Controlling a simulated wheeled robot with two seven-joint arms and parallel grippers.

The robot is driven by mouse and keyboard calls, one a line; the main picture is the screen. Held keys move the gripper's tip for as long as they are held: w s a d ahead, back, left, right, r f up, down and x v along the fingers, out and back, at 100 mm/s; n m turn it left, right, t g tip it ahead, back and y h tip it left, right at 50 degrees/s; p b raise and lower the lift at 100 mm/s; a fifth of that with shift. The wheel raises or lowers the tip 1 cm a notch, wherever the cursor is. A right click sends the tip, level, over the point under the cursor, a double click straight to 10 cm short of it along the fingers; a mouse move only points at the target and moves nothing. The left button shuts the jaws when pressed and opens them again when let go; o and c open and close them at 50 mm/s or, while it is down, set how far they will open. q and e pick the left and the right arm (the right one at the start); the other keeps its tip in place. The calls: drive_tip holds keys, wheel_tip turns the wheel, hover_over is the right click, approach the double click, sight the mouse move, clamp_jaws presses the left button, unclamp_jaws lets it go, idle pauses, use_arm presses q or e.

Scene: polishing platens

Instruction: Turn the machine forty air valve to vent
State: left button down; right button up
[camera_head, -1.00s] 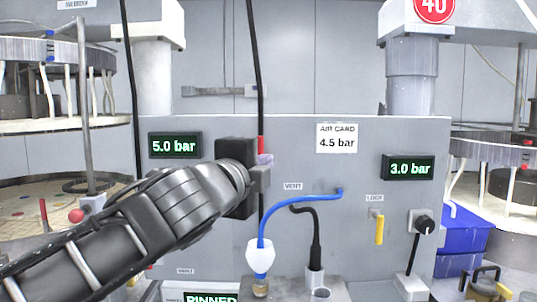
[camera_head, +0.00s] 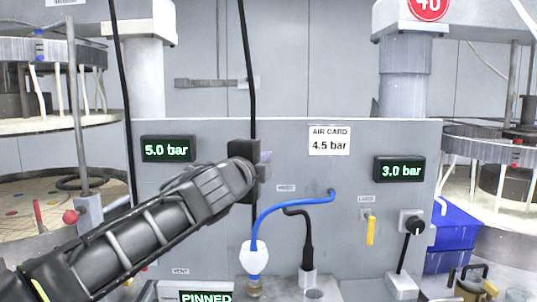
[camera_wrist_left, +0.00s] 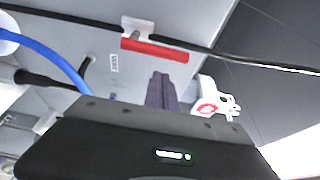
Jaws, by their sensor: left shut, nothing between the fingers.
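The red valve handle (camera_wrist_left: 155,48) shows in the left wrist view, lying roughly along the black hose (camera_wrist_left: 75,19) beside a white fitting. In the head view it is hidden behind my left gripper. My left gripper (camera_head: 264,171) is shut and empty in front of the grey panel (camera_head: 210,225); its closed fingers (camera_wrist_left: 162,90) point toward the panel in the left wrist view, apart from the red handle in that picture. A small label (camera_head: 286,188), too blurred to read, sits right of the gripper. My right gripper is not in view.
A blue hose (camera_head: 290,203) arches from a white fitting (camera_head: 253,256) below the gripper. Displays read 5.0 bar (camera_head: 167,149) and 3.0 bar (camera_head: 400,170).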

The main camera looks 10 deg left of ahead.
use_arm(q)
drive_tip(key=shift+w+a, duration=0.25)
drive_tip(key=shift+a, duration=0.5)
drive_tip(key=shift+s+a+n+b, duration=0.15)
drive_tip(key=shift+n+b, duration=0.15)
drive_tip(key=shift+b, duration=0.2)
